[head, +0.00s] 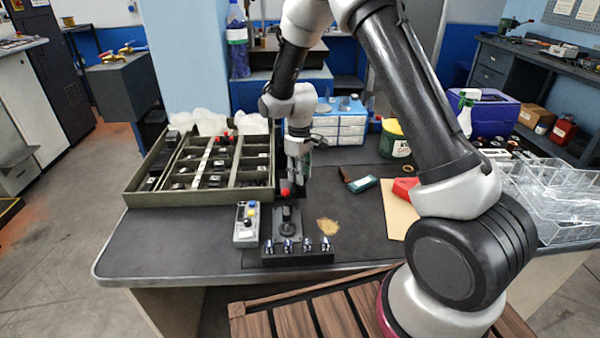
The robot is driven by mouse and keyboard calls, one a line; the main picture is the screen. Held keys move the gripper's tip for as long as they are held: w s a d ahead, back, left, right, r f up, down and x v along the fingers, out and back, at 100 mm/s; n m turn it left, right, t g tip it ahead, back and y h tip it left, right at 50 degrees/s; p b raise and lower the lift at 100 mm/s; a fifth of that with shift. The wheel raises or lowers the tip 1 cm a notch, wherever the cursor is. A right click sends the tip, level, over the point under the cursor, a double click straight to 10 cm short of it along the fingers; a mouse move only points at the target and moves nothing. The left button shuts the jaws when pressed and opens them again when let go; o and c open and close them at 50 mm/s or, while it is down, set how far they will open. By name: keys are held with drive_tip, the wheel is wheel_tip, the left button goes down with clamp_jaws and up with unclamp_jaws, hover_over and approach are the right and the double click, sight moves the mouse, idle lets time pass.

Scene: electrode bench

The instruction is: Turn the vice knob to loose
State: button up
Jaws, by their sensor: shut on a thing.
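A small black vice-like fixture (288,229) stands on the dark bench mat near the front edge. A red round knob (285,191) shows just behind and above it. My gripper (289,187) points down from the arm, and its fingertips are at the red knob, shut on it. The fingers are small in this view and partly hide the knob's far side. Which way the knob is turned cannot be told.
A black rack (297,259) with several metallic pieces sits in front of the fixture. A grey box (246,240) with coloured buttons stands left. A large compartment tray (133,200) fills the back left. Clear bins (560,205), a red object and brown sheet lie right.

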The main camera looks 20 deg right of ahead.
drive_tip(key=n, duration=0.5)
drive_tip(key=shift+s+a+n, duration=0.1)
drive_tip(key=shift+a+n, duration=0.05)
drive_tip(key=shift+n, duration=0.15)
idle(0.4)
drive_tip(key=o, duration=0.8)
wheel_tip(320, 180, up, 12)
idle(0.3)
